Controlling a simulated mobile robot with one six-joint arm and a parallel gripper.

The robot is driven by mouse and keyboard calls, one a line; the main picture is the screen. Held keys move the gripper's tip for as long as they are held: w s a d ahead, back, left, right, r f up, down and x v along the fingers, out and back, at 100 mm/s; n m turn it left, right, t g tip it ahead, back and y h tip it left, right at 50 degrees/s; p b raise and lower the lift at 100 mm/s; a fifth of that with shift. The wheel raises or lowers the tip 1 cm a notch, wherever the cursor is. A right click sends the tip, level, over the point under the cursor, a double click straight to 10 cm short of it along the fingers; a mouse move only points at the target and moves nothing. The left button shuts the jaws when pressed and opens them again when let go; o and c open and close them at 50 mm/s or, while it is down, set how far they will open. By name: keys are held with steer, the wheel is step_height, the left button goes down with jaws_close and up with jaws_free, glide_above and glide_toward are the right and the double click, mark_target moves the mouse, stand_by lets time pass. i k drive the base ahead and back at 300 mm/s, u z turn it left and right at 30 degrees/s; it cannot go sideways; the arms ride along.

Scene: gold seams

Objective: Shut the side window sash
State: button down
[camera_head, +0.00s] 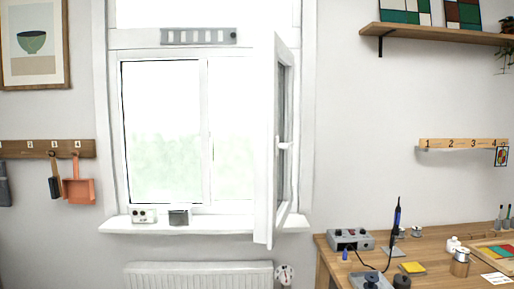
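The side window sash (264,150) stands swung open into the room at the right side of the window. I see it nearly edge-on, with its white frame reaching below the sill level. A white handle (284,146) sits on its right-hand face at mid height. The window frame (114,125) is white, and green shows through the glass (163,150). My gripper is not in this view, so I cannot see how it stands.
A radiator (198,274) is below. A wooden workbench (430,245) with tools stands at the right. A shelf (440,36) hangs above.

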mark_target(275, 69)
steer(key=z, duration=0.15)
steer(key=i, duration=0.9)
steer(key=u, duration=0.05)
